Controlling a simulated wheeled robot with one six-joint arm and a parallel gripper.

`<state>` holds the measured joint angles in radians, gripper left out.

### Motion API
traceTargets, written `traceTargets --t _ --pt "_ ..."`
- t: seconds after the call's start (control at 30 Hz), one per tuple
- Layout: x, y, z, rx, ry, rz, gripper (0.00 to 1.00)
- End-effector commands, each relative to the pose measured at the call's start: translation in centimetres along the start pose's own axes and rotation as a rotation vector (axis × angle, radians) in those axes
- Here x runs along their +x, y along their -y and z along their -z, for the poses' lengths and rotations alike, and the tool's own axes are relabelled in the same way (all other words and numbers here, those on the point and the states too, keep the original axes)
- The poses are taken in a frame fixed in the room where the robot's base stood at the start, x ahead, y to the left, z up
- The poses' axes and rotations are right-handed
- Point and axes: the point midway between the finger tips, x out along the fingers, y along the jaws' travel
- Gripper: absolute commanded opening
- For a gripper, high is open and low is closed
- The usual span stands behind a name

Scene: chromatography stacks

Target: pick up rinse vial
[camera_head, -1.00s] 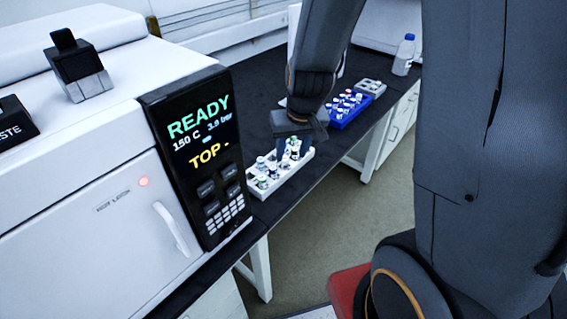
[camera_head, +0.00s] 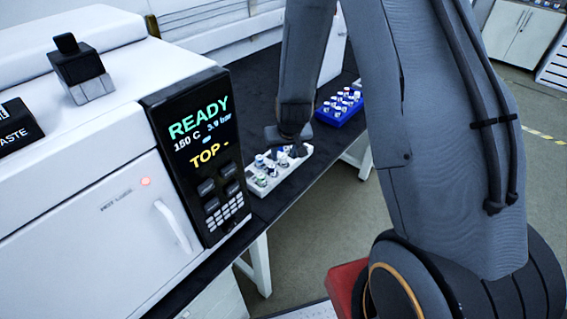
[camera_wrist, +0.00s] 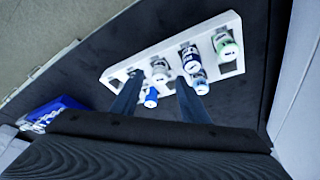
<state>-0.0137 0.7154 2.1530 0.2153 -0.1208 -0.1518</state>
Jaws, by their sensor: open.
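A white rack (camera_head: 285,178) with several small capped vials stands on the dark bench beside the instrument. I cannot tell which one is the rinse vial. My gripper (camera_wrist: 159,80) is open over the rack, its two fingers apart. A blue-capped vial (camera_wrist: 151,98) and a white-capped vial (camera_wrist: 160,70) show between the fingers; contact cannot be told. In the head view my gripper (camera_head: 290,140) covers the rack's far end and hides some vials.
A blue rack (camera_head: 338,108) of white-capped vials stands farther back on the bench. The white instrument (camera_head: 80,200) with its lit display panel (camera_head: 200,140) stands close on the left. Bare dark bench (camera_head: 255,95) lies behind the white rack.

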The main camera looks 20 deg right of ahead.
Motion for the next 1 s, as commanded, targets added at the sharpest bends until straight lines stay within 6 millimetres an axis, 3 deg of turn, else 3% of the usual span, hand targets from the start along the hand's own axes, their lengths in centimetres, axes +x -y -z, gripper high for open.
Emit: traceTargets --t 0.23,0.57,0.8,1.0 --pt "2.3 0.0 -0.1 0.000 0.001 0.000 0.41" --pt "2.7 0.1 0.0 0.000 -0.001 0.001 0.41" --pt "2.7 0.1 0.0 0.000 -0.001 0.001 0.01" --pt "2.7 0.1 0.0 0.000 -0.001 0.001 0.00"
